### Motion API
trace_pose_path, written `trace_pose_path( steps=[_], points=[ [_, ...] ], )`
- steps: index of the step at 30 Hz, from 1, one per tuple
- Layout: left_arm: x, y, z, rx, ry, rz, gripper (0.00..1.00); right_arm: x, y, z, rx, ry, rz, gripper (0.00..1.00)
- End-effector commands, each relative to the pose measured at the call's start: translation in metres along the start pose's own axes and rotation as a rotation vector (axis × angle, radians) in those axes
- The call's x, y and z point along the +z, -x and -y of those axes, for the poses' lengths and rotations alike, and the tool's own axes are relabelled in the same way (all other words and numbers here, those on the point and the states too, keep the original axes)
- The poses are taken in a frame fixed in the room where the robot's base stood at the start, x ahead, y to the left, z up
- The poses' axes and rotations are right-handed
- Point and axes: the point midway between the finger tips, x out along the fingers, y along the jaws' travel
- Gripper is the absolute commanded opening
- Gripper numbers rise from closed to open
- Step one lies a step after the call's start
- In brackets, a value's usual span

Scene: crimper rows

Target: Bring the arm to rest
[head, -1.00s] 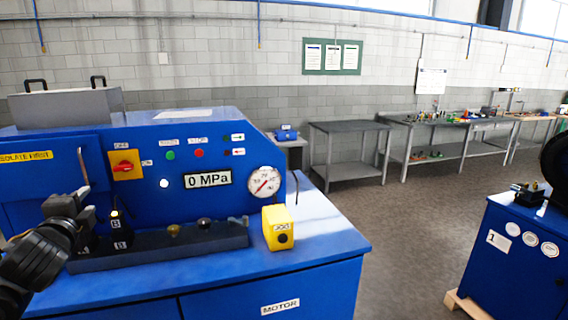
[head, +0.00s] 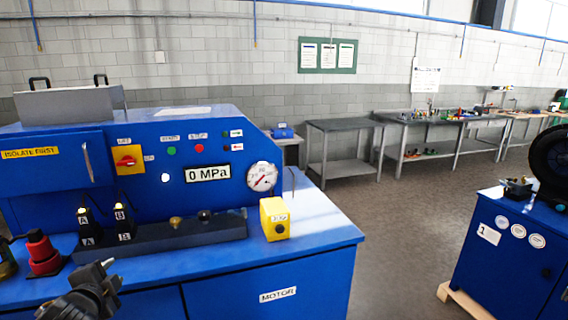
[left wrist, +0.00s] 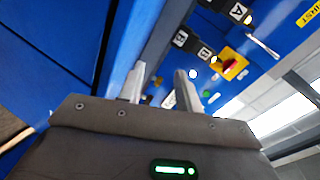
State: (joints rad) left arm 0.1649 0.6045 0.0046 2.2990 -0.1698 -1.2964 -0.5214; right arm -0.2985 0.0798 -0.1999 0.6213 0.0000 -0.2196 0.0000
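My left gripper (head: 104,266) is low at the left of the head view, in front of the blue machine (head: 230,277) and below its row of levers. In the left wrist view the two fingers (left wrist: 161,84) stand apart with nothing held between them, so it is open. The black levers marked A (head: 84,228) and B (head: 122,222) stand behind it, clear of the fingers. My right gripper is not in view.
A yellow jog box (head: 275,219) sits at the machine top's right end. A red-topped fitting (head: 42,254) stands at the left. The gauge (head: 262,177) and 0 MPa display (head: 207,173) are on the panel. Open floor (head: 400,220) lies to the right.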

Motion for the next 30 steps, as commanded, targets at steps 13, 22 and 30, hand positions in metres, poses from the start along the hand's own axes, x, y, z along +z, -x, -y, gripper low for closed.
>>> trace_pose_path(
  steps=[13, 22, 30],
  points=[
    [0.019, 0.12, -0.27, 0.568, 0.538, 0.262, 0.35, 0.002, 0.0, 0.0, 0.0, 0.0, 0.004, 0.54],
    [0.024, 0.21, -0.35, 0.772, 0.777, 0.485, 0.35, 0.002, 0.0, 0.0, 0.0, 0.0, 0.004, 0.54],
    [0.032, 0.206, -0.414, 0.831, 0.827, 0.572, 0.35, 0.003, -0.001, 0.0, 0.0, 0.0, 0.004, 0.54]
  ],
)
